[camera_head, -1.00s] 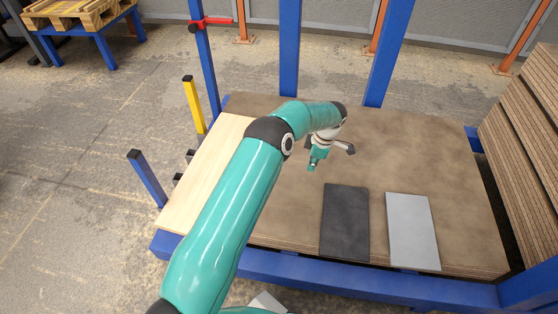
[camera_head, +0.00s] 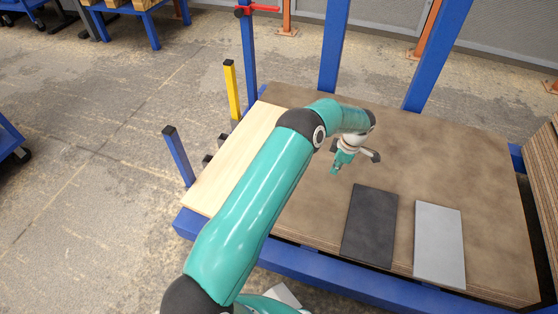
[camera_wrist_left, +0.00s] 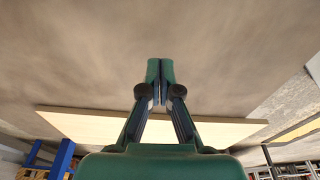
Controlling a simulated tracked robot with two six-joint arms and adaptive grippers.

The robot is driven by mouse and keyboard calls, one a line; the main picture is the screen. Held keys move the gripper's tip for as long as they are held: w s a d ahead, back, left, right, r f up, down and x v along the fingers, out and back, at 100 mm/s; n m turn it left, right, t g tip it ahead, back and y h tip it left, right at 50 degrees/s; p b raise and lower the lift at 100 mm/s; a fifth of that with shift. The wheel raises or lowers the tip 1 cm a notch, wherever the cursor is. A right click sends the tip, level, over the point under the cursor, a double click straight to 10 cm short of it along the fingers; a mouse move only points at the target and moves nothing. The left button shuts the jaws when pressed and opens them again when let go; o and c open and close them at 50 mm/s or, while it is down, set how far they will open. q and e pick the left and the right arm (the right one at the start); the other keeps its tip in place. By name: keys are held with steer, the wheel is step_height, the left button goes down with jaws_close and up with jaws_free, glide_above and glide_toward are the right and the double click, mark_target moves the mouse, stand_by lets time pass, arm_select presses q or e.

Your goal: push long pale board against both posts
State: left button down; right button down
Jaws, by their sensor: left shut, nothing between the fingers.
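The long pale board (camera_head: 238,147) lies along the left edge of the brown table, partly hidden behind my left arm. It also shows in the left wrist view (camera_wrist_left: 75,122), beyond the gripper's base. A blue post with a black top (camera_head: 178,157) and a yellow post (camera_head: 231,92) stand along the board's left side. My right gripper is not in view.
The brown table top (camera_head: 445,160) is clear around the gripper. A dark panel (camera_head: 370,226) and a light grey panel (camera_head: 439,244) lie near its front. Tall blue uprights (camera_head: 337,45) stand at the back. Stacked brown boards (camera_head: 546,165) stand at the right.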

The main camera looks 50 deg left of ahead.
arm_select(q)
steer(key=shift+s+a+f+b, duration=0.2)
steer(key=shift+f+b, duration=0.1)
steer(key=shift+f, duration=0.55)
steer(key=shift+s+a+f+b, duration=0.1)
steer(key=shift+a+f+b, duration=0.15)
steer(key=shift+f, duration=0.6)
steer(key=shift+s+a+r, duration=0.15)
steer(key=shift+s+a, duration=0.15)
steer(key=shift+a, duration=0.2)
steer(key=shift+s+a, duration=0.55)
steer(key=shift+a, duration=0.35)
steer(key=shift+s+a, duration=0.55)
steer(key=shift+a, duration=0.35)
steer(key=shift+s+a+b, duration=0.15)
steer(key=shift+s+a, duration=0.95)
steer(key=shift+a, duration=0.65)
steer(key=shift+s+a+b, duration=0.2)
steer(key=shift+s+a, duration=0.95)
steer(key=shift+a, duration=0.65)
steer(key=shift+s+a+b, duration=0.15)
steer(key=shift+s+a, duration=0.95)
steer(key=shift+a, duration=0.65)
steer(key=shift+w+d+b, duration=0.4)
steer(key=shift+w+d, duration=0.4)
steer(key=shift+d, duration=0.35)
step_height(320, 180, up, 7)
steer(key=p, duration=0.3)
